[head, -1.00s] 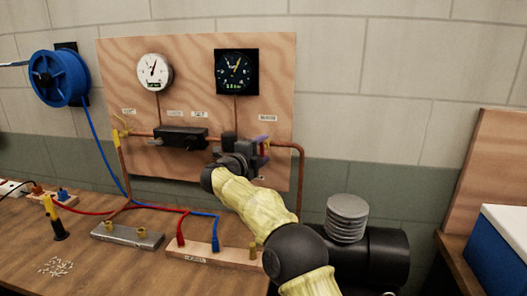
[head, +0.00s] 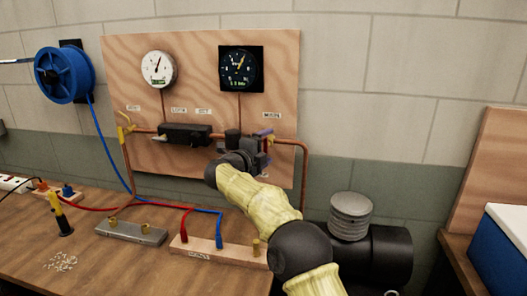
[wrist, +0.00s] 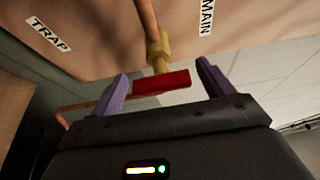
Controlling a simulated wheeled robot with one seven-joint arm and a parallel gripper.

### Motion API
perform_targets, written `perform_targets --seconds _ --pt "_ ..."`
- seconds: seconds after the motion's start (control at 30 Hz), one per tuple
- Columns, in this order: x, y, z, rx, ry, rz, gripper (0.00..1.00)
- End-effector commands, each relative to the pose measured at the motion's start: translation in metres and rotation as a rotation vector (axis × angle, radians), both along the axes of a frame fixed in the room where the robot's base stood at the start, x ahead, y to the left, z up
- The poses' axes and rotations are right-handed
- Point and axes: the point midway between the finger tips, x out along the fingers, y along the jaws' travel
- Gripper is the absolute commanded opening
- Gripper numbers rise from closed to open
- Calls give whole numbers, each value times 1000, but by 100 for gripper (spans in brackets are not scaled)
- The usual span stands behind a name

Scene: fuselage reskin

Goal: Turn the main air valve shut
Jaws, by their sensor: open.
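The main air valve shows in the wrist view as a brass body (wrist: 158,50) on a copper pipe, with a red lever handle (wrist: 162,83) beside the MAIN label (wrist: 207,15). My gripper (wrist: 163,72) is open, its two purple fingers on either side of the red handle. The handle lies crosswise between the fingers, and I see no clear contact. In the head view my gripper (head: 264,139) is at the lower right of the wooden panel, below its MAIN label (head: 272,115), and my wrist hides most of the valve.
The wooden panel (head: 200,80) carries a white gauge (head: 159,69), a black gauge (head: 242,69) and a black regulator block (head: 186,134). A yellow-handled valve (head: 125,122) is at its left. A TRAP label (wrist: 48,34) is left in the wrist view. Hoses and fittings lie on the bench (head: 120,268).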

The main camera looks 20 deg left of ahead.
Motion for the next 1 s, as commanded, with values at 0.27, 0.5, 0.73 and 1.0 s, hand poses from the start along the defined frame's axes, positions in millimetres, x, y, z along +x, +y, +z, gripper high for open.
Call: perform_targets --seconds 0.27,0.5,0.73,1.0 --pt "-22 8 -1 0 -1 3 80" --pt "-67 25 -1 -1 0 4 80" --pt "-110 39 -1 0 0 3 80" --pt "-154 55 0 0 0 2 80"
